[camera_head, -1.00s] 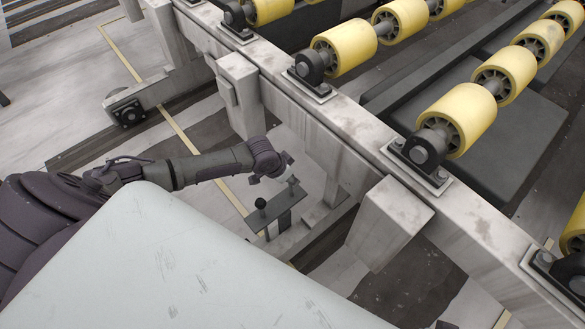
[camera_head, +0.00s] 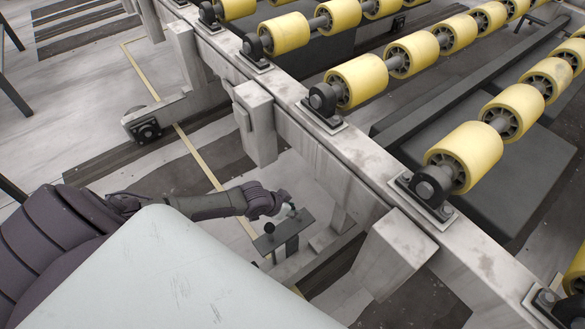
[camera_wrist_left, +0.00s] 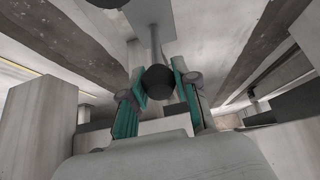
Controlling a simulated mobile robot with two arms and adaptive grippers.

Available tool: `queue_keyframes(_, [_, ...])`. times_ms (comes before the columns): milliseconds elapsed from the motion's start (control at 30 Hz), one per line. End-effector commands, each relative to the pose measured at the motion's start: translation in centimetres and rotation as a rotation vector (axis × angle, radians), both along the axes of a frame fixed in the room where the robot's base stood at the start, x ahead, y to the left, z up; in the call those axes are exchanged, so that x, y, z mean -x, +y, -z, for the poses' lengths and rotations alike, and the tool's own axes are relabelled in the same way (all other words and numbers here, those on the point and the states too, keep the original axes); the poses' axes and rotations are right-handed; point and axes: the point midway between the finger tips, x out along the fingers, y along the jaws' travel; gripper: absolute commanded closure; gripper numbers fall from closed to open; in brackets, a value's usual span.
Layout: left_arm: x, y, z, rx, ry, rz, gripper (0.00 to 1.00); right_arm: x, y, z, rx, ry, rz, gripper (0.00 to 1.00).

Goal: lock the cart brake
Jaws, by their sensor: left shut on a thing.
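A dark grey brake plate (camera_head: 284,236) stands low beside the cart's pale side beam, on a pale post. Two small dark ball knobs rise from it: a left knob (camera_head: 270,228) and a right knob (camera_head: 292,208). My left gripper (camera_head: 287,203) is at the right knob. In the left wrist view its teal fingers (camera_wrist_left: 158,92) are shut on a black ball knob (camera_wrist_left: 158,80) at the end of a thin grey stem (camera_wrist_left: 157,45). The fingers partly hide the knob in the head view. My right gripper is not in view.
The cart's long pale beam (camera_head: 330,160) carries yellow rollers (camera_head: 464,155) and runs diagonally just right of the plate. A pale block (camera_head: 392,258) hangs off the beam, lower right of the gripper. The floor left of the plate is open.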

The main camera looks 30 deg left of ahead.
Motion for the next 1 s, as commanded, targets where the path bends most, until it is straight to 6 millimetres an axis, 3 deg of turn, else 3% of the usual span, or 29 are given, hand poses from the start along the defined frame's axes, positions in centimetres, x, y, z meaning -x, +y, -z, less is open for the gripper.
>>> queue_keyframes(200, [0.7,0.1,0.6,-0.006,0.020,0.001,1.00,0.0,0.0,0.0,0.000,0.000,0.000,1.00])
queue_keyframes(233, [0.7,0.1,0.6,-0.006,0.021,0.001,0.65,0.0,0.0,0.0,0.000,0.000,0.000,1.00])
queue_keyframes(367, [0.5,0.1,0.5,-0.006,0.016,0.000,0.44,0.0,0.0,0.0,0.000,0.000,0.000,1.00])
queue_keyframes(767, [0.6,0.3,-0.2,-0.004,0.008,0.000,0.44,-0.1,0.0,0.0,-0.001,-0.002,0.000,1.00])
queue_keyframes(1000, [2.8,1.0,-3.5,-0.005,0.010,0.002,0.44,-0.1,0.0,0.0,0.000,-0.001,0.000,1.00])
